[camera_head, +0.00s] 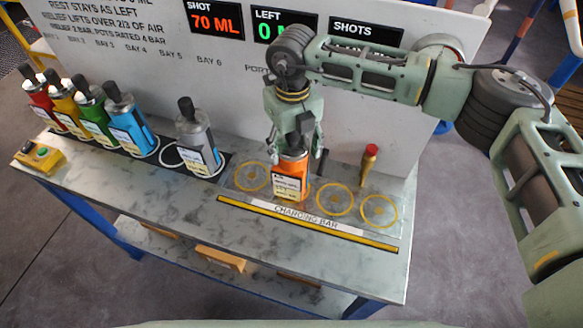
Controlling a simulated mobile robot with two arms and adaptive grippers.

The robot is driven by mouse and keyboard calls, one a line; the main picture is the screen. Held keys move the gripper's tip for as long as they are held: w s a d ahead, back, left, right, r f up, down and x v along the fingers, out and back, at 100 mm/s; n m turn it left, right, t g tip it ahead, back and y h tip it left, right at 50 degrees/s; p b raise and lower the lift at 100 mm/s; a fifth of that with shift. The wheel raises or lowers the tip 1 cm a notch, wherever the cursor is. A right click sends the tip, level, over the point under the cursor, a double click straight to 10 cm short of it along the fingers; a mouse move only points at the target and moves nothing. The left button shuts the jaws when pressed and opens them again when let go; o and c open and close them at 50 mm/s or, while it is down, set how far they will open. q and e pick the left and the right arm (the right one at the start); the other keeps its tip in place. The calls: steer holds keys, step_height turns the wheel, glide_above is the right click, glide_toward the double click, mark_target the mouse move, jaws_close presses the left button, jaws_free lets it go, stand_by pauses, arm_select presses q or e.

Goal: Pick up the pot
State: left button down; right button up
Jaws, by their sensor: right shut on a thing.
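The orange pot (289,184), with a white label on its front, stands upright at the charging bar, among the yellow rings. My right gripper (293,150) comes down from above and is shut on the top of the orange pot, hiding its upper part. I cannot tell whether the pot's base touches the bench. Other pots stand at the left: red (41,103), yellow (67,112), green (96,118), blue (130,128) and grey (200,142), each with a dark top. My left gripper does not show.
The bench (150,185) has a yellow-edged strip marked charging bar (305,220). Empty rings (335,199) lie right of the orange pot. A brass fitting with a red top (369,160) stands behind them. A yellow button box (40,157) sits far left. A white panel (230,75) rises behind.

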steer(key=c, duration=0.6)
steer(key=shift+r, duration=0.15)
jaws_close()
steer(key=shift+r, duration=0.1)
